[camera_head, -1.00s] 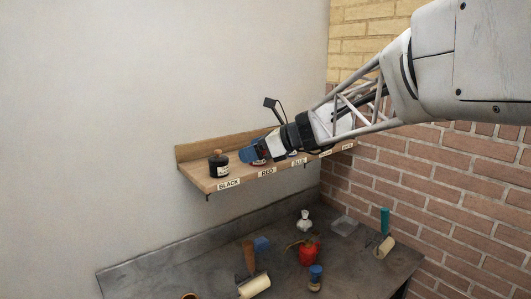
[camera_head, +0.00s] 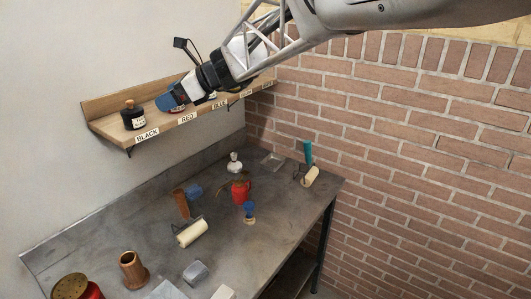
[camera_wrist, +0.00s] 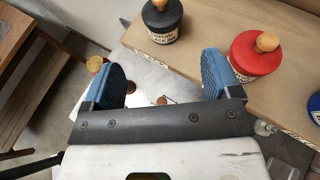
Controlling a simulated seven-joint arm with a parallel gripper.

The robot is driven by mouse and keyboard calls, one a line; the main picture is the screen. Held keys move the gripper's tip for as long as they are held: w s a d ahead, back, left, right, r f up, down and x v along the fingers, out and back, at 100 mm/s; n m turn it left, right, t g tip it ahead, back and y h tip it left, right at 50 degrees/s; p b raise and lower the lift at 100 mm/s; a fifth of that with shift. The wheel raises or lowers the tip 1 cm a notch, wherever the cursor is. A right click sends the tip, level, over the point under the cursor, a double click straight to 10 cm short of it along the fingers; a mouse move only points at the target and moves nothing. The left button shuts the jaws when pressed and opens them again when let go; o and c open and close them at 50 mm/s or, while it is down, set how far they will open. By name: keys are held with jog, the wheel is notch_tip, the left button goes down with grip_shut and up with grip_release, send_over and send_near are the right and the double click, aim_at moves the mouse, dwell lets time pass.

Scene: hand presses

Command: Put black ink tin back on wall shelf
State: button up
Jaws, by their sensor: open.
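The black ink tin (camera_head: 133,118), a dark jar with a cork-coloured knob, stands upright on the wall shelf (camera_head: 106,125) above the label BLACK. The wrist view shows the black tin (camera_wrist: 163,24) at the top, just beyond my fingers. My gripper (camera_head: 167,103) is just right of the tin at the shelf. In the wrist view my gripper's blue fingers (camera_wrist: 165,78) are spread apart with nothing between them. They are apart from the black tin. The red tin (camera_wrist: 255,57) stands close beside the right finger; my gripper mostly hides it in the head view.
The workbench (camera_head: 110,222) lies below the shelf. On it are a roller (camera_head: 192,232), a red can (camera_head: 240,187), a brown pot (camera_head: 132,268), a white bottle (camera_head: 235,163) and a teal-handled roller (camera_head: 309,170). A brick wall (camera_head: 420,150) bounds the right.

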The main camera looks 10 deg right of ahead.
jog(key=s+d+f+n+h, duration=0.4)
jog(key=s+d+f+n, duration=0.1)
jog(key=s+d, duration=0.5)
jog(key=s+d+f+n+h, duration=0.4)
jog(key=s+d+f+n, duration=0.2)
jog(key=s, duration=0.8)
jog(key=s+d+f+n+h, duration=0.5)
jog(key=s+d+n, duration=0.3)
jog(key=s+d, duration=0.4)
jog(key=shift+d+f, duration=0.4)
jog(key=shift+d, duration=0.65)
